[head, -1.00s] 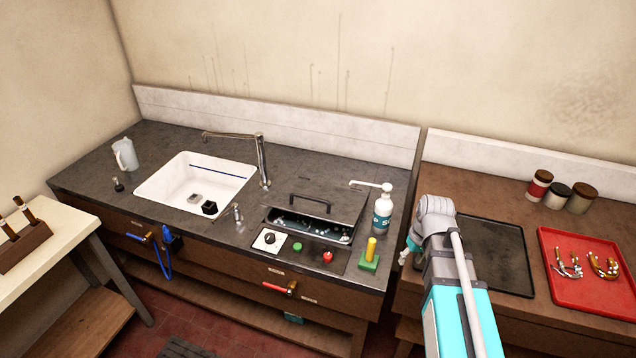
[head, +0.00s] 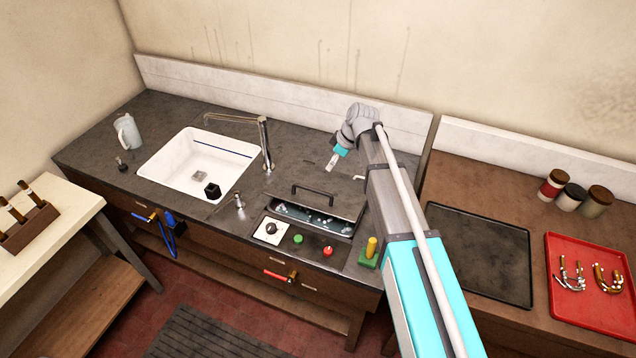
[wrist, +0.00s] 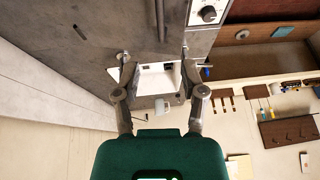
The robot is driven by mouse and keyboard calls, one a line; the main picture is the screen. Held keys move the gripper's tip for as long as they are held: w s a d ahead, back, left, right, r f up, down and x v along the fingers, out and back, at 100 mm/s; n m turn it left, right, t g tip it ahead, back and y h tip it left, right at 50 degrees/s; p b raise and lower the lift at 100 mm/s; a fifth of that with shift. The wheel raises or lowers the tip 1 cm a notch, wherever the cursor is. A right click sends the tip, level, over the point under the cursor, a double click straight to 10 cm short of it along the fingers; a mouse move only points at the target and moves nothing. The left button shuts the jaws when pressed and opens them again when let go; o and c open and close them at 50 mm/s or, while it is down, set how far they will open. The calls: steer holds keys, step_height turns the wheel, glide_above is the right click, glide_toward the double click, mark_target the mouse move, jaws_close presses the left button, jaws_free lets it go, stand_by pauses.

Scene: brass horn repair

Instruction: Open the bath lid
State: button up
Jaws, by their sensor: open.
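The bath lid (head: 335,200) is a dark grey plate with a black bar handle (head: 312,191). It covers the back of the bath (head: 309,219); an uncovered strip at the front shows pale bubbly contents. The handle also shows as a dark bar at the top of the wrist view (wrist: 161,20). My gripper (head: 332,163) is above the counter, behind and slightly right of the handle in the head view, apart from it. In the wrist view my gripper's fingers (wrist: 158,66) are spread and empty, with the sink seen beyond them.
The panel before the bath has a black knob (head: 270,228), a green button (head: 298,239) and a red button (head: 327,251). A faucet (head: 265,145) and white sink (head: 198,165) are left. A yellow post on a green block (head: 370,250) stands close to my arm.

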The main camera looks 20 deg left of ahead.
steer(key=shift+f, duration=0.2)
steer(key=b+x, duration=1.2)
steer(key=x, duration=0.1)
steer(key=shift+f+b, duration=0.2)
steer(key=shift+b, duration=0.15)
stand_by(0.6)
jaws_close()
steer(key=shift+a, duration=0.25)
steer(key=shift+d, duration=0.15)
steer(key=shift+r, duration=0.15)
